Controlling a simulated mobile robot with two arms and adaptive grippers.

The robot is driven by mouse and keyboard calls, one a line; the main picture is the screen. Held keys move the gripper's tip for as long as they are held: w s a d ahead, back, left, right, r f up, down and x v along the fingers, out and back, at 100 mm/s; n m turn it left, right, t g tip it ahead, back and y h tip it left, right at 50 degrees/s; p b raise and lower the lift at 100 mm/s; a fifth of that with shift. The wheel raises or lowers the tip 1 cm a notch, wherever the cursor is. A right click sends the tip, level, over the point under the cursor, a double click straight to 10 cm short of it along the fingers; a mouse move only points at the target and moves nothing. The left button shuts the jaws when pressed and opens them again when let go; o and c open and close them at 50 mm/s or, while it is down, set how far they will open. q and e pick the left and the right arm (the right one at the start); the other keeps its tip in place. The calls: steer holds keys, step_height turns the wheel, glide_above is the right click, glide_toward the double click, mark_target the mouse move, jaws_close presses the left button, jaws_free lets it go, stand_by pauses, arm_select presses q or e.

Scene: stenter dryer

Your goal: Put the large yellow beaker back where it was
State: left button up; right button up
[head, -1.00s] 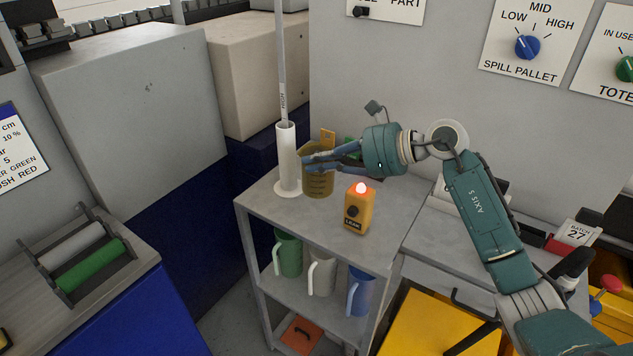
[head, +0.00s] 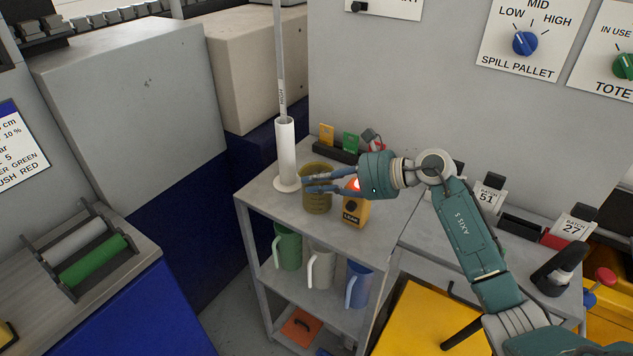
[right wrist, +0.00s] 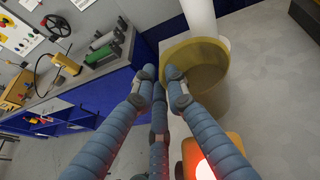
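The large yellow beaker (head: 316,202) is upright over the top of the grey shelf unit (head: 262,205), in front and to the right of the white tube with a pole. I cannot tell whether its bottom touches the shelf. My right gripper (head: 318,182) comes from the right, with its blue fingers closed at the beaker's near side. In the right wrist view the beaker (right wrist: 208,85) shows beyond the fingertips (right wrist: 160,76), one of them overlapping its rim. The exact contact is partly hidden. My left gripper is in neither view.
An orange box with a lit red lamp (head: 354,214) stands close to the beaker's right, under my wrist. The white tube (head: 286,150) stands at the back left. A dark card rack (head: 335,152) is behind. Green, white and blue jugs (head: 320,268) stand on the lower shelf.

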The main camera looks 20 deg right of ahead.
steer(key=shift+o, duration=0.8)
steer(key=b+v, duration=0.3)
steer(key=v, duration=0.8)
steer(key=shift+s+d+r+b, duration=0.35)
steer(key=shift+s, duration=0.05)
